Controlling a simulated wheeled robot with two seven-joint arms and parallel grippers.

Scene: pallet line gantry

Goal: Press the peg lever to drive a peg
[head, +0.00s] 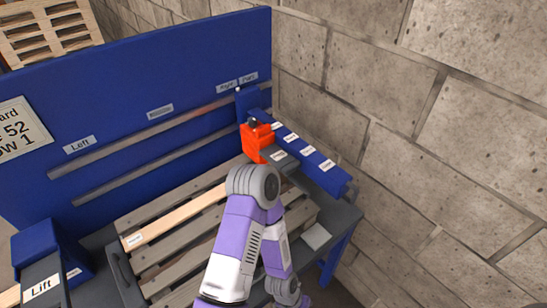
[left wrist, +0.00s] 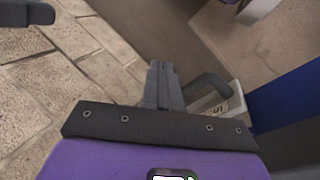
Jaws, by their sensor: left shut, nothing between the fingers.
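An orange-red block (head: 256,141) with a dark knob sits at the blue labelled rail (head: 305,145) on the right of the station. Its label is too small to read, and I cannot tell which part is the peg lever. A purple and white arm of mine (head: 233,245) bends in front of it; no fingertips show in the head view. In the left wrist view my left gripper (left wrist: 160,85) is shut and empty. A dark curved handle (left wrist: 212,87) is just right of its fingers, beside a white label (left wrist: 222,106). My right gripper is not visible.
A wooden slatted pallet (head: 165,245) lies on the station before a blue back panel (head: 120,75). A box labelled Lift (head: 45,270) stands at the left. A block wall (head: 430,130) closes the right side.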

